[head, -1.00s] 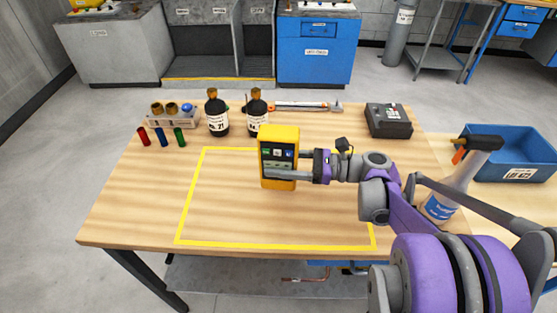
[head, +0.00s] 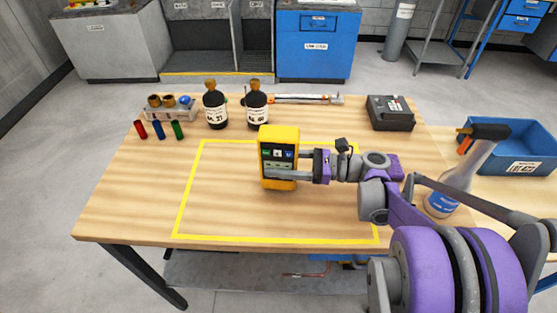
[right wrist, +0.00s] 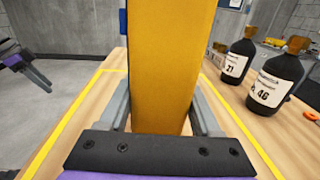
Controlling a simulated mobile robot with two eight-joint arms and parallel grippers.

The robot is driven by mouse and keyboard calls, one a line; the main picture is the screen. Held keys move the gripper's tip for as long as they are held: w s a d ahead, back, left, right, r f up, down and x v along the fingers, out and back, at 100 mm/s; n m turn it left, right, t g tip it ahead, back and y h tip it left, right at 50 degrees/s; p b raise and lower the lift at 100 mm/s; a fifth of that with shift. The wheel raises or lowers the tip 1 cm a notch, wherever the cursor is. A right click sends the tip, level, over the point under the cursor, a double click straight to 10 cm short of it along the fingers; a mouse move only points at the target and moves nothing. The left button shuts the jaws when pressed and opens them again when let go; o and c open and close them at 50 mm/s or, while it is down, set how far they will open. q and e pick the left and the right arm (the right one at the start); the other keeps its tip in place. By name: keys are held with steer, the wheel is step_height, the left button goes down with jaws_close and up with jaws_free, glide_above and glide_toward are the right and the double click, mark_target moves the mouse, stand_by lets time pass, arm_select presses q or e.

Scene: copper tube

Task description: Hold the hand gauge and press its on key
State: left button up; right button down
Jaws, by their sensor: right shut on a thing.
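The hand gauge (head: 279,134) is a yellow upright block with a dark front panel carrying small green, white and blue marks. Which mark is the on key is too small to read. My right gripper (head: 279,172) comes from the right and is shut on its lower part, one finger crossing its front. In the right wrist view the gauge's plain yellow side (right wrist: 158,65) stands between the fingers. Whether its base touches the table is unclear. My left gripper (right wrist: 36,76) shows only at the left edge of the right wrist view, apart from the gauge; its finger gap is unclear.
A yellow outline (head: 186,190) marks the wooden table (head: 130,205) around the gauge; its inside is otherwise clear. Behind stand two dark bottles (head: 215,105) (head: 256,105), a small rack (head: 170,108) and a dark box (head: 390,113). A spray bottle (head: 455,185) and blue bin (head: 530,140) are right.

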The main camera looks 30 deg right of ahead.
arm_select(q)
steer(key=shift+f+b, duration=0.55)
steer(key=shift+f, duration=0.15)
arm_select(e)
steer(key=shift+f, duration=0.95)
steer(key=shift+s+f, duration=0.1)
steer(key=shift+f, duration=0.05)
arm_select(q)
jaws_close()
arm_select(e)
steer(key=shift+a, duration=0.1)
stand_by(1.5)
